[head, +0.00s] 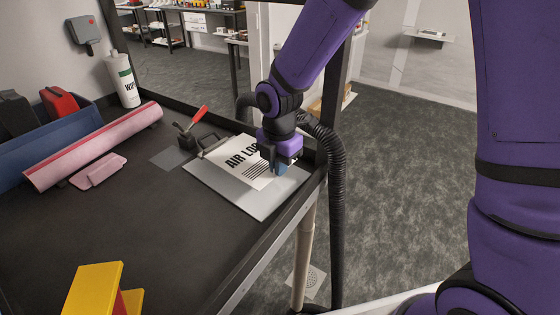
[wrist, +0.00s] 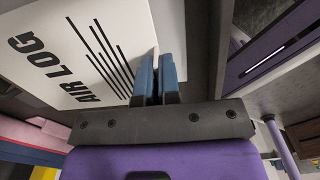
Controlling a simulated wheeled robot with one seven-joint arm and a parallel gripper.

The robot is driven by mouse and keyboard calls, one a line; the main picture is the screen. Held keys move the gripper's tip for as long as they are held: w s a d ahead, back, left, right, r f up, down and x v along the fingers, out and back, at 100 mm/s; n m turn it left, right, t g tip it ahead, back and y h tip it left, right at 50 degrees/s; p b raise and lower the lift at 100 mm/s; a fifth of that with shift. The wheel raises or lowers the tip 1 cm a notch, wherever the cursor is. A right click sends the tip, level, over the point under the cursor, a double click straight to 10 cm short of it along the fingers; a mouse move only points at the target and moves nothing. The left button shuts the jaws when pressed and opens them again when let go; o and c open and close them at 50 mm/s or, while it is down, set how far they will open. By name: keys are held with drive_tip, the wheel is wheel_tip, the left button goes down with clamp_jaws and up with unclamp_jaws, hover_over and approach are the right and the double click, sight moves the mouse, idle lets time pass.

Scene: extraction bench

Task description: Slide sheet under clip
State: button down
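The white sheet (head: 240,160), printed "AIR LOG" with black lines, lies over a light grey clipboard (head: 257,207) at the bench's right side. The dark clip (head: 212,146) is at the board's far left end, close to the sheet's titled end. My gripper (head: 281,167) is at the sheet's right, lined end. In the wrist view, the sheet (wrist: 75,45) reaches the blue fingers (wrist: 157,80), which are close together with its edge at them. They look shut on that edge; the exact contact is hidden. Whether the sheet's far edge is under the clip is unclear.
A yellow object (head: 93,288) is in front. The middle bench is clear.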

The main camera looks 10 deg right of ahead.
sight(264, 165)
drive_tip(key=shift+w+a+f, duration=0.15)
drive_tip(key=shift+f, duration=1)
drive_tip(key=shift+w+a+f, duration=0.1)
drive_tip(key=shift+w+f, duration=0.05)
drive_tip(key=shift+f, duration=1)
drive_tip(key=shift+w+a+f, duration=0.2)
drive_tip(key=shift+w+a, duration=1.1)
drive_tip(key=shift+w, duration=0.2)
drive_tip(key=shift+f, duration=0.2)
drive_tip(key=c, duration=1.3)
unclamp_jaws()
drive_tip(key=shift+o, duration=0.2)
drive_tip(key=shift+r, duration=0.1)
